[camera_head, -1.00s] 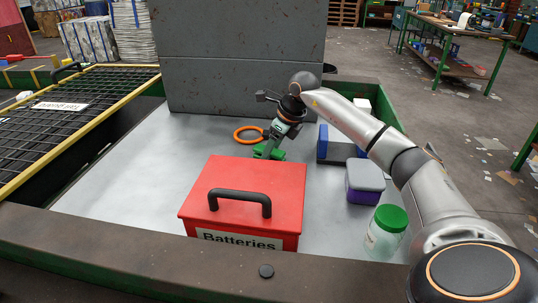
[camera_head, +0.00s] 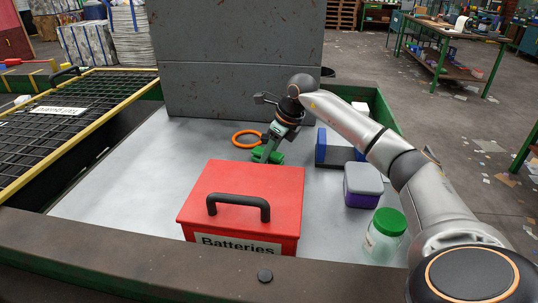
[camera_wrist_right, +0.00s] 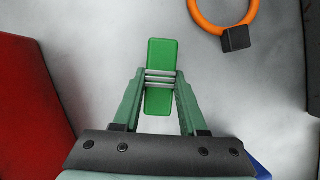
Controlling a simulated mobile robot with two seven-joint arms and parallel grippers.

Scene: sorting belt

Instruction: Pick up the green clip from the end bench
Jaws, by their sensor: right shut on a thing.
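The green clip (camera_head: 262,156) is on the grey bench top (camera_head: 130,175), behind the red box. In the right wrist view the clip (camera_wrist_right: 162,56) is a green block lying lengthwise between my fingers. My right gripper (camera_head: 266,156) is shut on the clip; its fingertips (camera_wrist_right: 160,78) press the clip's middle from both sides. I cannot tell whether the clip is lifted off the bench. My left gripper is not in view.
A red Batteries box (camera_head: 245,190) stands in front of the gripper. An orange ring (camera_head: 241,145) lies just left of it. A blue and grey block (camera_head: 335,150), a purple and grey box (camera_head: 362,186) and a green-lidded jar (camera_head: 384,235) stand to the right. A grey panel (camera_head: 235,60) rises behind.

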